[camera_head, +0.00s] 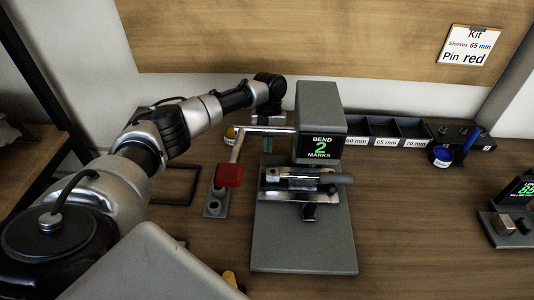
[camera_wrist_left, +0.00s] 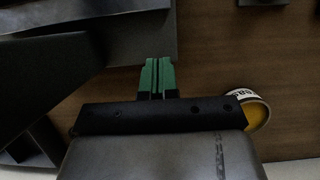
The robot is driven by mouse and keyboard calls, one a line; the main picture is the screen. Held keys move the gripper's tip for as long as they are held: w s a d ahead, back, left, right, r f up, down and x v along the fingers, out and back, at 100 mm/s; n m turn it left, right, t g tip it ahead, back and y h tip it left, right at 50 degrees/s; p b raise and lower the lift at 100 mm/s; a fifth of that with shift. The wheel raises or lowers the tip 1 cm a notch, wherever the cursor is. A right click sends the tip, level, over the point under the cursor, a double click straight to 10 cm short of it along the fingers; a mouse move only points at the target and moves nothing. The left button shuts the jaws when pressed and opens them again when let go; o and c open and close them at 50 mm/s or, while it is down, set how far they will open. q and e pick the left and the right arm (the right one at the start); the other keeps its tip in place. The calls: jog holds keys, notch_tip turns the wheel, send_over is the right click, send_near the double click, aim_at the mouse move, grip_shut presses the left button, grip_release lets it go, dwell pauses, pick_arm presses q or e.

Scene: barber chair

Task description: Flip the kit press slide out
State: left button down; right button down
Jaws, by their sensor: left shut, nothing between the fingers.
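The kit press is a grey machine on a flat grey base (camera_head: 300,250), with a head (camera_head: 320,105) whose screen reads "BEND 2 MARKS". A bar from its head runs left to a lever with a red block (camera_head: 229,175). Below the head, a metal slide assembly (camera_head: 290,181) with a dark round bar (camera_head: 335,178) lies across the base. My left gripper (camera_head: 267,143) is behind and left of the head, fingers pointing down, partly hidden by the lever bar. In the left wrist view its green fingers (camera_wrist_left: 157,74) are shut and empty. My right gripper is out of view.
A dark bin row (camera_head: 385,130) labelled 60, 65 and 70 mm stands behind right. A yellow-topped round container (camera_wrist_left: 256,112) is near my left gripper. Another device (camera_head: 510,215) stands far right. The table between is clear.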

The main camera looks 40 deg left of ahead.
aim_at(267, 164)
pick_arm(q)
jog(key=s, duration=0.1)
jog(key=s+d+p, duration=0.1)
jog(key=shift+s+d, duration=0.25)
jog(key=shift+s, duration=0.05)
jog(key=shift+s+d+f, duration=0.15)
jog(key=shift+s+d, duration=0.2)
jog(key=shift+s, duration=0.1)
